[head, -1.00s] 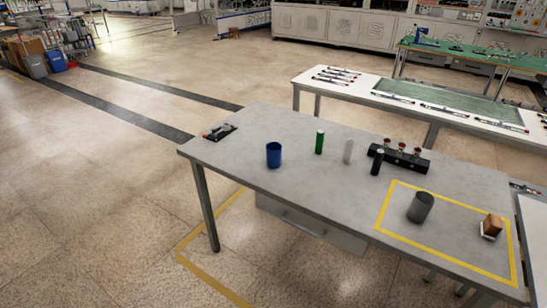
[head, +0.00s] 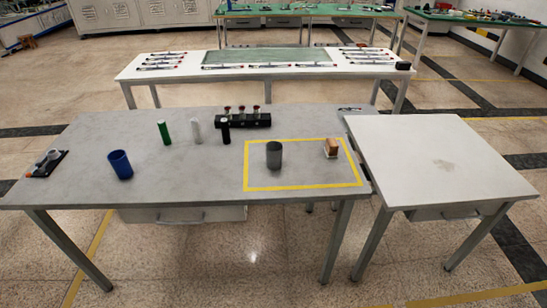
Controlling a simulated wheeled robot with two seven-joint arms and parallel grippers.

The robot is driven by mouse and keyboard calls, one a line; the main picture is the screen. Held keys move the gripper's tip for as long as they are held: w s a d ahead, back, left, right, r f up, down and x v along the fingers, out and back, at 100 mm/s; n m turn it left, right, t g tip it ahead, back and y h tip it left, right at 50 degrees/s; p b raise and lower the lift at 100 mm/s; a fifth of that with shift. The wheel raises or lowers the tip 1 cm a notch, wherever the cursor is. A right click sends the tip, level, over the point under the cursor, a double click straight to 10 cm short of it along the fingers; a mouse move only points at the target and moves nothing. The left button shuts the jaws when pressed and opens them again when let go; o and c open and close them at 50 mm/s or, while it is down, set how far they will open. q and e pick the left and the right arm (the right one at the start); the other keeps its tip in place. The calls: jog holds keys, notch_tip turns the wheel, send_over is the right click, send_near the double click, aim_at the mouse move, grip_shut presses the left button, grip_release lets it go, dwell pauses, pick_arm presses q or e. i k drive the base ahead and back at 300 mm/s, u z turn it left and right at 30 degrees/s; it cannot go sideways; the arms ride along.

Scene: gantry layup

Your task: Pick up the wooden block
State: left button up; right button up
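The wooden block (head: 331,146) is small and brown. It stands on or in a small white piece (head: 330,155) inside the yellow taped rectangle, near the right end of the grey table (head: 215,180). A dark grey cup (head: 274,155) stands to its left inside the same rectangle. Neither of my grippers shows in the head view.
A blue cup (head: 120,164), green cylinder (head: 164,132), white cylinder (head: 196,130) and black cylinder (head: 225,131) stand left of the rectangle. Behind them is a black rack (head: 243,121). A bare white table (head: 440,165) adjoins on the right. A tool holder (head: 46,163) lies far left.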

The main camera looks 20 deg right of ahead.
aim_at(330, 149)
jog(key=z, duration=1.45)
